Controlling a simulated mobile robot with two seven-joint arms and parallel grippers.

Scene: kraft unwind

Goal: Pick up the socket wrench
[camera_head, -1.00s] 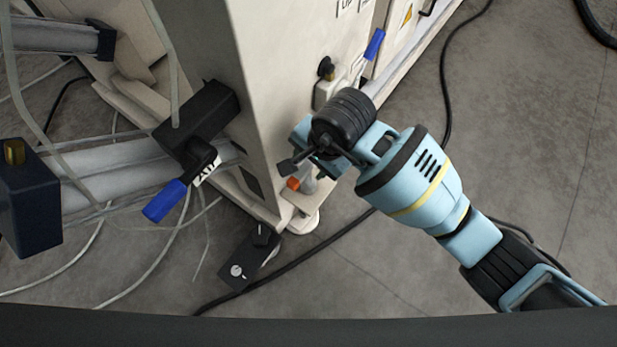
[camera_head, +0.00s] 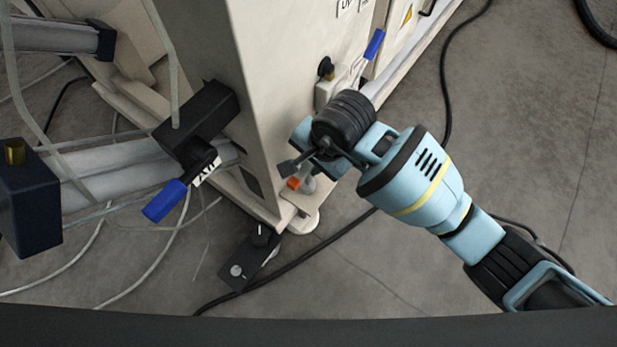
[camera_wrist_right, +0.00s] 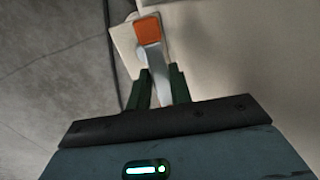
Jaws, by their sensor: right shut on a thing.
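The socket wrench shows in the head view as a small piece with an orange end (camera_head: 293,183) and a silver part, below my right gripper (camera_head: 303,165). In the right wrist view the silver shaft (camera_wrist_right: 154,60) runs between the two dark green fingers of my right gripper (camera_wrist_right: 158,88), with its orange end beyond the fingertips. The right gripper is shut on the wrench. My gripper and wrist hide much of the wrench in the head view. I cannot tell whether the wrench touches the machine's base. My left gripper is not in view.
A cream machine cabinet (camera_head: 275,75) stands right beside the gripper, with a foot (camera_head: 303,222) below. A blue-handled lever (camera_head: 165,200) is to the left. A dark pedal box (camera_head: 250,258) and black cable (camera_head: 340,238) lie on the floor. Open floor is at right.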

